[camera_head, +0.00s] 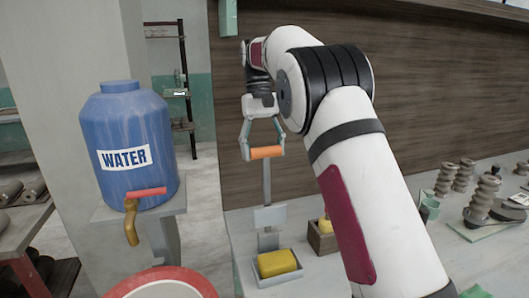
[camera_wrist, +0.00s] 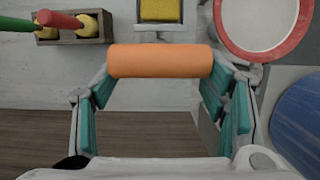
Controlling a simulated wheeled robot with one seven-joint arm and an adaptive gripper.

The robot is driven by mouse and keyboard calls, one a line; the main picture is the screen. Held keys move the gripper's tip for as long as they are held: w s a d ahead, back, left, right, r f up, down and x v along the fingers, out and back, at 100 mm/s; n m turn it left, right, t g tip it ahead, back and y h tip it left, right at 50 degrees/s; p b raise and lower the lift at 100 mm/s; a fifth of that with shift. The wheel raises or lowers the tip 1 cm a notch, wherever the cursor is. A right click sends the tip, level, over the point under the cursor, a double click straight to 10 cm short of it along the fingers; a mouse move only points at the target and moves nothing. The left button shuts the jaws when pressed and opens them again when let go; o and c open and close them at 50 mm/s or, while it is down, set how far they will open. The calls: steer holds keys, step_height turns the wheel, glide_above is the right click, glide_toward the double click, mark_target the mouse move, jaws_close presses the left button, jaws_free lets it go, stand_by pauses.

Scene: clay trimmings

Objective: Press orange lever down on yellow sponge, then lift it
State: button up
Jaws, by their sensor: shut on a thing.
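The orange lever handle (camera_head: 266,152) sits across the top of a grey upright post, high above the table. My gripper (camera_head: 263,150) is shut on the orange lever, with one finger at each end of it. In the wrist view the orange lever (camera_wrist: 160,61) lies between the teal finger pads (camera_wrist: 162,75). The yellow sponge (camera_head: 277,262) lies in a shallow grey tray (camera_head: 262,283) at the foot of the post. It also shows in the wrist view (camera_wrist: 160,10), partly cut off by the top edge.
A blue water barrel (camera_head: 127,140) with a tap stands on the left. A red-rimmed round bowl (camera_head: 190,277) is at the bottom, left of the sponge. A wooden box (camera_head: 321,241) is right of the sponge. Grey coiled pieces (camera_head: 483,200) stand at the far right.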

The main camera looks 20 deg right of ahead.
steer(key=shift+w, duration=0.35)
steer(key=o, duration=1.7)
steer(key=shift+w, duration=0.1)
steer(key=shift+s, duration=0.2)
steer(key=shift+s+r+p, duration=0.15)
steer(key=shift+s+p, duration=0.3)
steer(key=shift+s, duration=0.1)
steer(key=s+f+p, duration=0.2)
steer(key=s+p, duration=0.6)
steer(key=s, duration=0.7)
steer(key=s+f+t+p, duration=0.1)
steer(key=s+f+p, duration=0.3)
steer(key=s+f, duration=0.7)
steer(key=shift+f+t, duration=0.3)
steer(key=shift+f, duration=0.2)
